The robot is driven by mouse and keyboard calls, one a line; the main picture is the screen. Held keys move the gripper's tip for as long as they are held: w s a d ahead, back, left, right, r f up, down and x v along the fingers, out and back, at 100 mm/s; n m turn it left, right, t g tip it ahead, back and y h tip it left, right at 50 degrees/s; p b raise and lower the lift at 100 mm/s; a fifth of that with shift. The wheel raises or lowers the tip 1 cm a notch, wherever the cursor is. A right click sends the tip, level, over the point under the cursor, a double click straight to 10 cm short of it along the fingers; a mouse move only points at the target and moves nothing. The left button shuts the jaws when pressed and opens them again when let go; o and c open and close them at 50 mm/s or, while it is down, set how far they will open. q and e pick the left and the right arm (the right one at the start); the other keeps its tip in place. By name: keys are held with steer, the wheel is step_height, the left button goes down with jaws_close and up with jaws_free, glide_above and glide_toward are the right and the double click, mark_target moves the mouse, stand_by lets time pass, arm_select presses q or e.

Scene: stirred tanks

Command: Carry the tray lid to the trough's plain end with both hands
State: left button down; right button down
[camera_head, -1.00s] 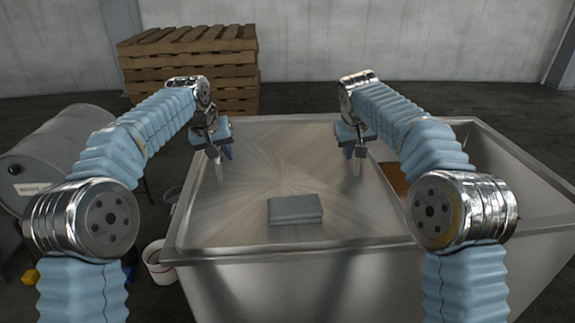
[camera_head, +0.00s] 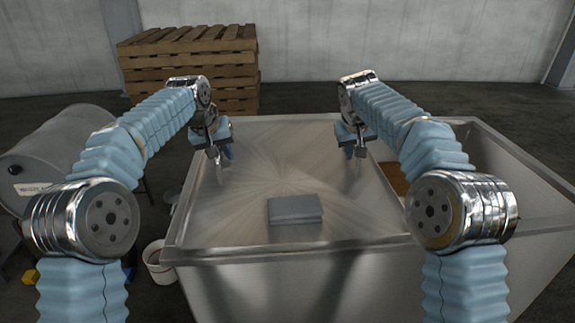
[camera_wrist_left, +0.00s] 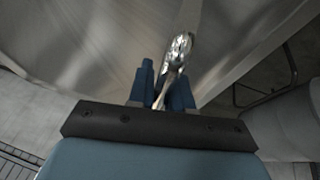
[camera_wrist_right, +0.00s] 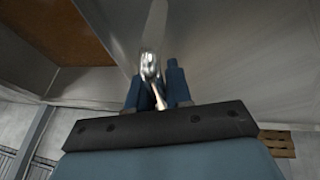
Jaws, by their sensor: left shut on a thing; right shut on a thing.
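The tray lid appears to be the broad brushed-steel sheet (camera_head: 330,205) over the left and middle of the metal trough (camera_head: 520,190). My left gripper (camera_head: 217,158) is at its far left side, shut on a shiny metal grip (camera_wrist_left: 178,62), with a pale flat strip beyond. My right gripper (camera_head: 355,152) is at its far right side, shut on a similar grip (camera_wrist_right: 150,68). The fingers partly hide both grips. A flat grey block (camera_head: 295,209) lies on the sheet near the front. I cannot tell whether the sheet touches the trough.
The trough's right part is open, with a brown patch (camera_head: 396,180) inside. Stacked pallets (camera_head: 190,65) stand behind. The floor at back right is clear.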

arm_select(q)
steer(key=shift+r, duration=0.25)
arm_select(e)
steer(key=shift+r, duration=0.25)
